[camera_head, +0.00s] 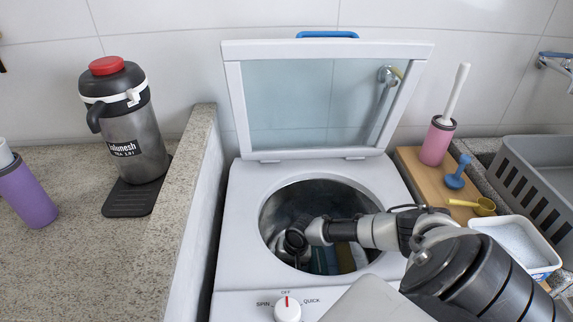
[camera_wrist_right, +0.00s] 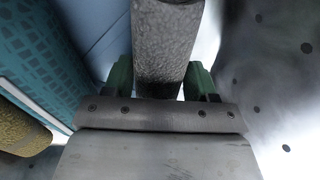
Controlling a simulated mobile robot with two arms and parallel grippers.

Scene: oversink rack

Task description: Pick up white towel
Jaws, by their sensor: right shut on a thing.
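My right arm reaches into the open drum (camera_head: 268,215) of a white top-loading washing machine (camera_head: 243,200). In the wrist view my right gripper (camera_wrist_right: 160,80) has its green fingers on both sides of a thick, pale grey-white textured towel (camera_wrist_right: 165,38) and is shut on it. This looks like the white towel, in shadow inside the drum. In the head view my wrist hides the fingertips and most of the held towel. A teal patterned towel (camera_wrist_right: 40,60), a blue cloth (camera_wrist_right: 95,30) and a yellow-brown towel (camera_wrist_right: 22,135) lie to the left in the wrist view. My left gripper is not in view.
The perforated metal drum wall (camera_wrist_right: 285,90) is close on the right in the wrist view. The raised glass lid (camera_head: 300,100) stands behind the opening. A stone ledge (camera_head: 180,190) borders the left. A wooden board (camera_head: 412,165) with a pink brush holder (camera_head: 437,145) is right.

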